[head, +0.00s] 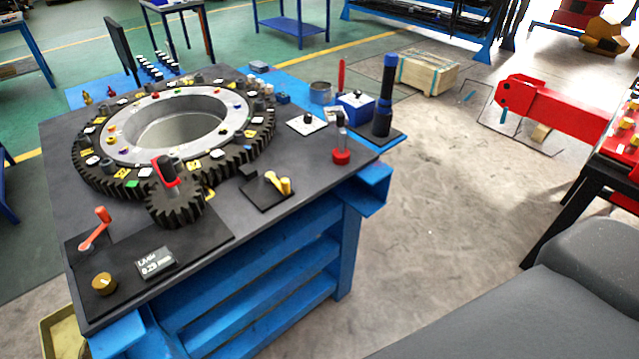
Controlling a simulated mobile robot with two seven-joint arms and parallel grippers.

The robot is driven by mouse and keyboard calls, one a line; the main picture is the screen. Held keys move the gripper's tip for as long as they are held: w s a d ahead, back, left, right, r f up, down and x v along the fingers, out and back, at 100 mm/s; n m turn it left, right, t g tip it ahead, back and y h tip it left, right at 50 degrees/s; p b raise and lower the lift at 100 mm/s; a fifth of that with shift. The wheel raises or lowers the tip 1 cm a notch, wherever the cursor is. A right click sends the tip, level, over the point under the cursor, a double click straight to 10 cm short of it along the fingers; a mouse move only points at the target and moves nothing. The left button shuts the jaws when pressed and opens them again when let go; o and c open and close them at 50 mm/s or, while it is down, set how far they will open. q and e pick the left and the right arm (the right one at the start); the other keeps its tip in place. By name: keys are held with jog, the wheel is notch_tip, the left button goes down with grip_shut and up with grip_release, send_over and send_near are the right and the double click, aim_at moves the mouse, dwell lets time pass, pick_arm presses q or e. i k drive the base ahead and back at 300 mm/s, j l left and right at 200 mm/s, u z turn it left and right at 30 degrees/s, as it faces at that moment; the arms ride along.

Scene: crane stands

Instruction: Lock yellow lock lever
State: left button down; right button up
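The yellow lock lever (280,183) sits on a small black base plate (262,199) near the front right of the dark worktop (225,212). Its yellow handle lies low, with a thicker knob at the right end. Nothing touches it. Neither of my grippers shows in the head view, so I cannot see how they stand relative to the lever.
A large black ring gear (88,176) and a small gear (175,208) stand left of the lever. A red crank (97,229), brass knob (103,283) and display (156,262) are at front left.

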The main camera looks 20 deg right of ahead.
aim_at(282, 185)
jog(key=l, duration=0.5)
jog(key=k+l, duration=0.15)
jog(key=l, duration=0.85)
jog(key=k, duration=0.05)
